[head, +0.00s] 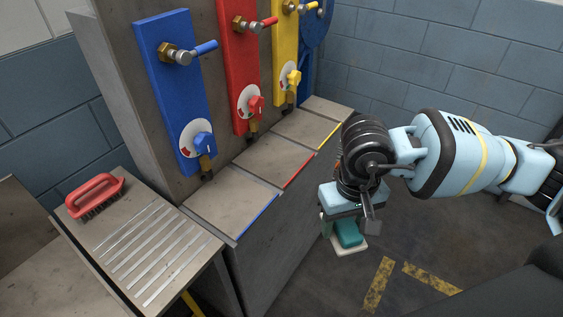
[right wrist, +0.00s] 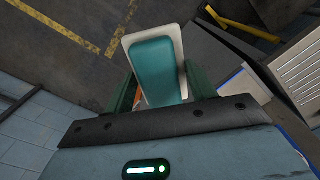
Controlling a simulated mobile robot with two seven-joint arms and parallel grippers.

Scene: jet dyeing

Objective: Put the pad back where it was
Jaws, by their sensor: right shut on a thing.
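The pad (head: 349,234), a teal block on a white base, hangs under my right gripper (head: 342,218) in the head view, over the floor to the right of the grey bench. The pad also shows in the right wrist view (right wrist: 158,70), between the dark green fingers of my right gripper (right wrist: 160,84), which is shut on it. Part of the pad is hidden by the gripper. My left gripper is in neither view.
A grey bench (head: 265,235) carries blue (head: 174,95), red (head: 239,65) and yellow (head: 285,50) valve panels above bare tops. A red-handled brush (head: 95,193) rests on a slotted board (head: 195,262) at the left. Yellow markings (head: 378,284) are on the open floor.

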